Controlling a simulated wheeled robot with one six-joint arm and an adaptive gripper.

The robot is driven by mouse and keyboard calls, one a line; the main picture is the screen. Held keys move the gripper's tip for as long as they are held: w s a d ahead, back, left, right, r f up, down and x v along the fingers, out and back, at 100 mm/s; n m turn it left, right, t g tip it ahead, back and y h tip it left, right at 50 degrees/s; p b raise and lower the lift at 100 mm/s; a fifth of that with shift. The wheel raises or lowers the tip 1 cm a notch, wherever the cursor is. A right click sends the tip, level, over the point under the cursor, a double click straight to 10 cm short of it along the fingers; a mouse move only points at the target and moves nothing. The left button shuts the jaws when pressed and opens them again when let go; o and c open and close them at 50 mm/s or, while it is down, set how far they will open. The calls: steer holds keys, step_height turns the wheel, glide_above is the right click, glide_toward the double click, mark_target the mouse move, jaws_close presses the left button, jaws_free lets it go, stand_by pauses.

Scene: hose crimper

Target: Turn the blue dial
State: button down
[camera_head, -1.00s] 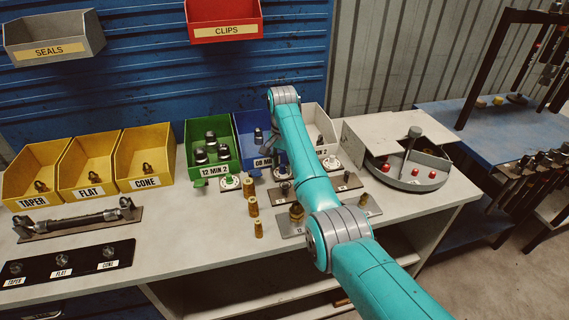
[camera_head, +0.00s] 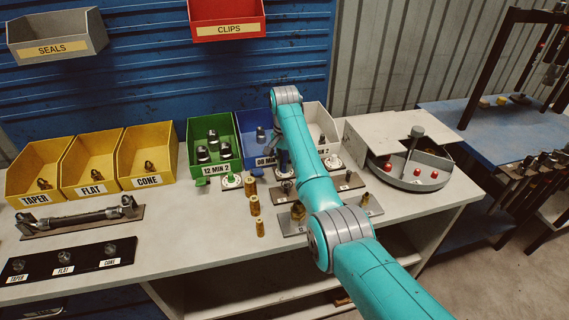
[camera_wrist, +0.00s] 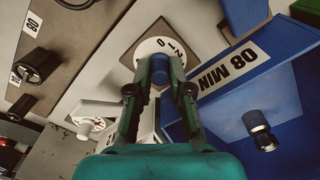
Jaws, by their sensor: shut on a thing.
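The blue dial (camera_wrist: 160,76) has a small blue knob on a round white plate (camera_wrist: 150,49) with printed digits. My gripper (camera_wrist: 160,66) is shut on the knob, one finger on each side, in the wrist view. The fingers cover part of the knob and plate. In the head view my arm comes down over the bench in front of the blue bin (camera_head: 250,127), and it largely hides the dial and the gripper.
The blue bin also shows close to my fingers in the wrist view (camera_wrist: 200,138). A green dial (camera_head: 231,180) and a white dial (camera_head: 333,162) flank the spot. Brass fittings (camera_head: 255,206) stand left of my arm. A round grey tray (camera_head: 424,182) stands to the right.

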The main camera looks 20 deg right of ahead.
mark_target(284, 164)
steer(key=n, duration=0.5)
steer(key=shift+n, duration=0.3)
steer(key=n, duration=0.5)
steer(key=shift+n, duration=0.3)
steer(key=c, duration=1.1)
jaws_free()
steer(key=shift+r, duration=3.75)
